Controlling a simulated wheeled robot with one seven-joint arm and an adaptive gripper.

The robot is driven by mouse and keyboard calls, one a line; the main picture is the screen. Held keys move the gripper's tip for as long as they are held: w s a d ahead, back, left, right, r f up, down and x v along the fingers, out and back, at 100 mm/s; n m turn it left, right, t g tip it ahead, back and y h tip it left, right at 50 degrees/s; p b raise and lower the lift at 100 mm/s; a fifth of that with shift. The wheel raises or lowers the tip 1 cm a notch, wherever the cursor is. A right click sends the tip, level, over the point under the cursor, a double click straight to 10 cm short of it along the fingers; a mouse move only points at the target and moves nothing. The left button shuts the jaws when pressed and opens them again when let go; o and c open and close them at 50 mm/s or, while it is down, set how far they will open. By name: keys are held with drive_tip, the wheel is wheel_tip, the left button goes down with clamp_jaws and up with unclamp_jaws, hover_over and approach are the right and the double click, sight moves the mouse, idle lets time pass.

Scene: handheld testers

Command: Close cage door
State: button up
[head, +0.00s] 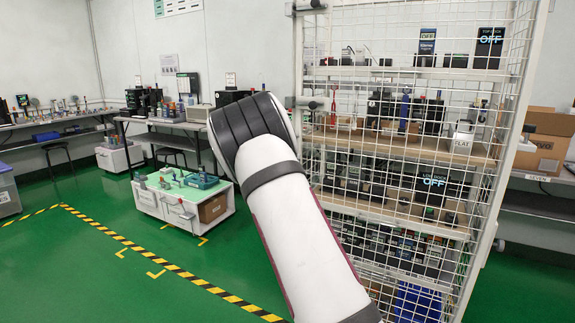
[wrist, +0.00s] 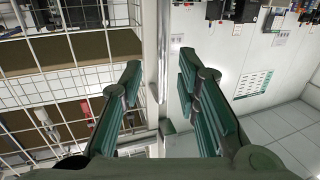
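The cage door (head: 408,160) is a white wire-mesh panel in front of the shelves in the head view. Dark fittings (head: 312,104) sit on its left side. I cannot tell whether it stands ajar. In the wrist view, the mesh (wrist: 60,85) fills the left side, and a pale upright post (wrist: 163,70) shows between my fingers. My gripper (wrist: 159,60) is open, with green-padded fingers apart and nothing held. I cannot tell whether the fingers are around the post or short of it. In the head view my arm hides the gripper.
Shelves (head: 455,150) behind the mesh hold several handheld testers. A low white cabinet (head: 183,200) stands left of my arm, and workbenches (head: 165,127) line the back wall. A cardboard box (head: 545,140) is at the right. The green floor (head: 60,270) is clear at left.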

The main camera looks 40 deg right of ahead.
drive_tip(key=v, duration=0.6)
drive_tip(key=shift+s, duration=0.2)
drive_tip(key=shift+a+r, duration=0.1)
drive_tip(key=shift+a, duration=0.1)
